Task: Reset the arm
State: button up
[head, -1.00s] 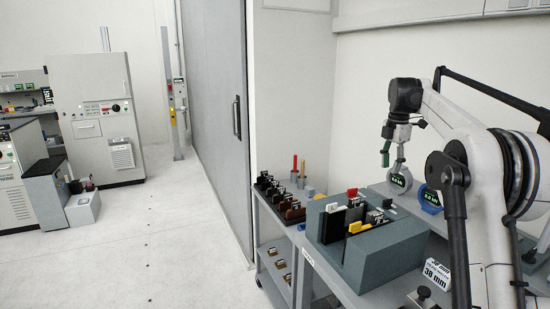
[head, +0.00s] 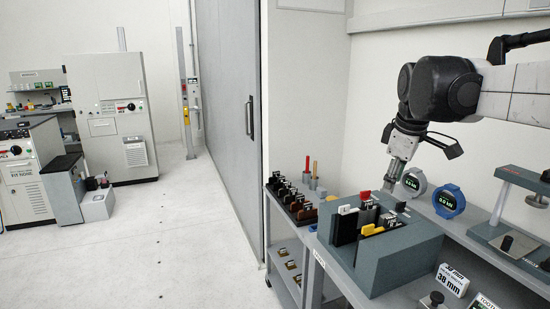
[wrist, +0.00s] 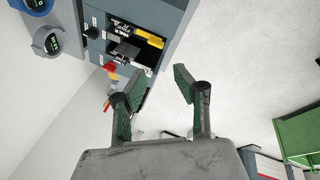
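My arm (head: 520,92) reaches in from the right edge of the head view, with its dark wrist joint (head: 437,85) above the bench. My gripper (wrist: 164,74) is open in the wrist view, with two green-padded fingers apart and nothing between them. In the head view its end hangs behind the grey block (head: 400,255), and its fingertips cannot be made out clearly. The block holds black, white and yellow-ended pieces in its slots. It also shows in the wrist view (wrist: 160,22), beyond the fingers.
Two round gauges, one grey (head: 414,181) and one blue (head: 449,201), stand behind the block. A grey fixture (head: 510,215) is at the right. A cart (head: 283,240) with dark racks stands left of the bench. The floor (head: 190,250) at left is clear.

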jog(key=s+a+f+m+t, duration=0.1)
jog(key=s+a+f+m, duration=0.1)
jog(key=s+f, duration=0.3)
jog(key=s+a+f+m+t, duration=0.1)
jog(key=s+a+f+m, duration=0.2)
jog(key=s, duration=0.8)
jog(key=s+a+f+m+t, duration=0.1)
jog(key=s+a+f+m, duration=0.1)
jog(key=s+f+m, duration=0.3)
jog(key=s+f, duration=0.2)
jog(key=s, duration=0.1)
jog(key=shift+s+a+f, duration=0.3)
jog(key=shift+s+a, duration=0.05)
dwell(0.3)
